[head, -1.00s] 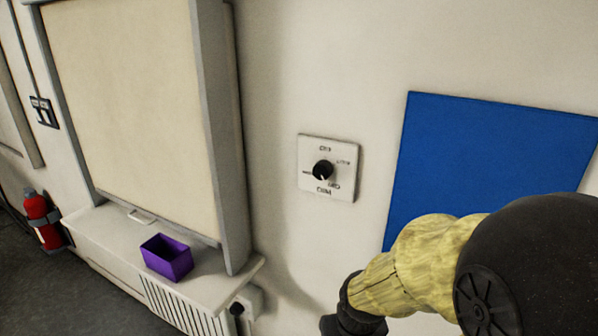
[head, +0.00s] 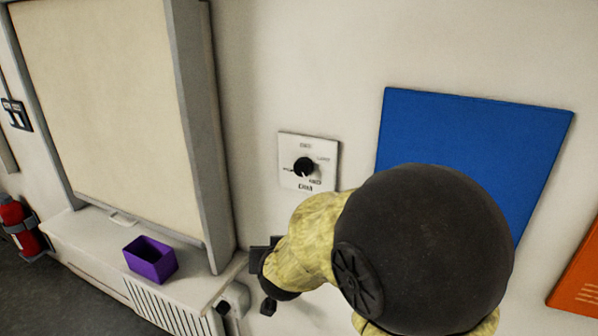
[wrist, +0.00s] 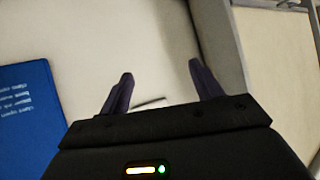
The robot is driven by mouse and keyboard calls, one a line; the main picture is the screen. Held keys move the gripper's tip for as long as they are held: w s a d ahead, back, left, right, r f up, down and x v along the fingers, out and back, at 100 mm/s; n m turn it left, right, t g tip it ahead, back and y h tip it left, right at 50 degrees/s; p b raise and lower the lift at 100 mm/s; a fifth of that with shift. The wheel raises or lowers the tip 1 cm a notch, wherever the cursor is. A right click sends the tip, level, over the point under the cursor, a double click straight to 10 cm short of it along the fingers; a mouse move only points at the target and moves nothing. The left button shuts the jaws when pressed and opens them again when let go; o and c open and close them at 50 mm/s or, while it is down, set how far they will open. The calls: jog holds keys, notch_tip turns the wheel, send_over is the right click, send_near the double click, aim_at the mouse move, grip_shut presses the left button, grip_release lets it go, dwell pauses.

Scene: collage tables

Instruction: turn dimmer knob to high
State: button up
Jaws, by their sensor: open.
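The dimmer is a square white plate (head: 290,148) on the wall with a round black knob (head: 304,167) at its centre. Small labels ring the knob, too blurred to read surely; the knob's pointer direction is unclear. My gripper (head: 262,279) is below and left of the plate in the head view, apart from the knob and partly hidden by my arm. In the wrist view my gripper (wrist: 161,73) has its two dark fingers spread with nothing held. A pale edge, perhaps the plate's, shows low between them; the knob is not visible there.
A blue panel (head: 470,130) hangs right of the dimmer, an orange panel (head: 580,275) farther right. A framed cream board (head: 105,120) stands left, above a ledge (head: 90,235) with a purple box (head: 150,258). A fire extinguisher (head: 20,225) is far left.

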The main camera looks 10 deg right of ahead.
aim_at(301, 171)
notch_tip(301, 171, up, 13)
jog(key=s+a+m+t+h, duration=0.1)
jog(key=m+h, duration=0.4)
jog(key=h, duration=0.5)
jog(key=shift+s+a+f+m+t+p, duration=0.2)
jog(key=shift+a+m+t+p, duration=0.25)
jog(key=shift+t, duration=0.75)
jog(key=shift+a, duration=0.1)
jog(key=p+x, duration=0.2)
jog(key=x, duration=1.5)
jog(key=shift+w+f, duration=0.1)
jog(key=shift+w, duration=0.05)
jog(key=shift+c, duration=0.3)
jog(key=c, duration=0.9)
